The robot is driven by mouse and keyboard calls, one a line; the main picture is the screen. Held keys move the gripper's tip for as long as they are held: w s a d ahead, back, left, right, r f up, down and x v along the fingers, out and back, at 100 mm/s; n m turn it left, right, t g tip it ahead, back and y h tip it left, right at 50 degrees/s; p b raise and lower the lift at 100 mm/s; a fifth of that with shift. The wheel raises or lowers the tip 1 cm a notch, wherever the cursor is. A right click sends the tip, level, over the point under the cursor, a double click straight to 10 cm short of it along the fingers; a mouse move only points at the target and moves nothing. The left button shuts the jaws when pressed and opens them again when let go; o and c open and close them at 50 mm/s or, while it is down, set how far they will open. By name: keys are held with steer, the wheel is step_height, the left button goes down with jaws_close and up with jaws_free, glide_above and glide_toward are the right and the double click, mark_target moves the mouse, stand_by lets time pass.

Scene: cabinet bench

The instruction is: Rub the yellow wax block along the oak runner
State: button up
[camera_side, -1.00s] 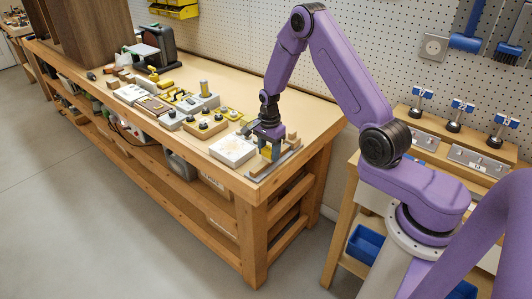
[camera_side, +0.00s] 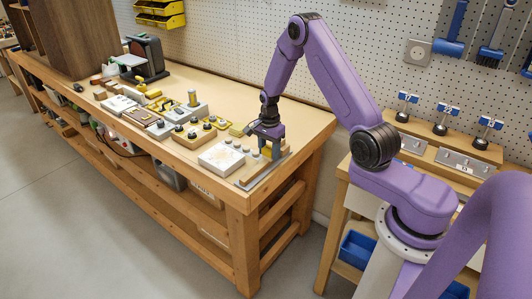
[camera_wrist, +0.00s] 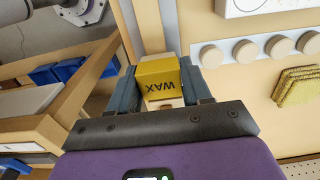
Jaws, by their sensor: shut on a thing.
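My gripper (camera_side: 268,153) is shut on the yellow wax block, pointing down over the bench's near right end. In the wrist view, the wax block (camera_wrist: 160,77), marked "WAX", sits between the two dark fingers (camera_wrist: 163,88). The oak runner (camera_wrist: 171,24) is a pale wooden strip extending away beneath the block, beside a grey strip. In the side view, the runner (camera_side: 255,178) lies near the bench's right edge under my gripper. Whether the block touches the runner is hard to tell.
A white board (camera_side: 221,158) lies left of the runner. A row of round pegs (camera_wrist: 246,51) and yellow sponge-like pads (camera_wrist: 296,86) lie right of the block in the wrist view. Several knobbed fixtures crowd the bench farther left. The bench edge is close by.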

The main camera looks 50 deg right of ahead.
mark_target(247, 177)
steer(key=shift+s+d+f, duration=0.1)
steer(key=shift+s+d, duration=0.05)
steer(key=shift+d, duration=1.4)
steer(key=shift+c, duration=0.3)
steer(key=shift+d, duration=0.3)
steer(key=shift+c, duration=0.5)
steer(key=shift+d, duration=0.25)
steer(key=shift+c, duration=1.1)
steer(key=shift+d+r, duration=0.15)
steer(key=shift+r, duration=0.05)
steer(key=shift+a+r, duration=0.15)
steer(key=shift+a, duration=1.5)
steer(key=shift+a+f, duration=0.2)
steer(key=shift+a, duration=1.95)
steer(key=shift+a+f, duration=0.15)
steer(key=shift+a, duration=2)
steer(key=shift+a, duration=2.35)
steer(key=shift+a+f, duration=0.1)
steer(key=shift+a, duration=1.25)
